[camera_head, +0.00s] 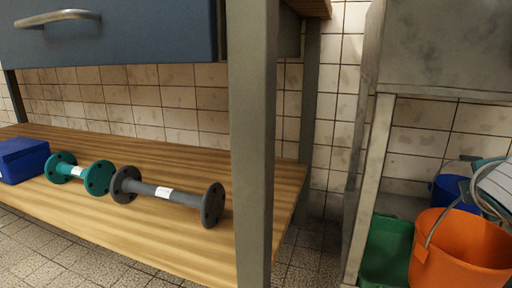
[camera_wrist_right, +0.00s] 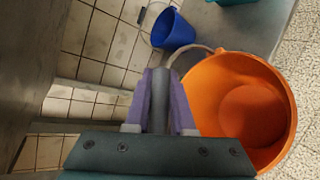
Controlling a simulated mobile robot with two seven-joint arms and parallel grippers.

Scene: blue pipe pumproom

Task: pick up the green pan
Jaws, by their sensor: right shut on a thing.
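A green pan-like container (camera_head: 384,252) is low at the right in the head view, just left of the orange bucket (camera_head: 462,250). Part of it is hidden by the bucket and the post. It is not recognisable in the right wrist view. My right gripper (camera_wrist_right: 160,85) has its purple fingers shut on the grey handle of the orange bucket. The handle curves from the fingers to the rim of the bucket (camera_wrist_right: 240,105), which looks empty. My left gripper is not in view.
A blue bucket (camera_head: 456,192) stands behind the orange one and shows in the wrist view (camera_wrist_right: 172,30). A grey metal frame (camera_head: 365,150) stands left of the containers. A wooden shelf (camera_head: 170,235) holds a teal flanged pipe (camera_head: 76,172), a grey one (camera_head: 165,192) and a blue box (camera_head: 22,160).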

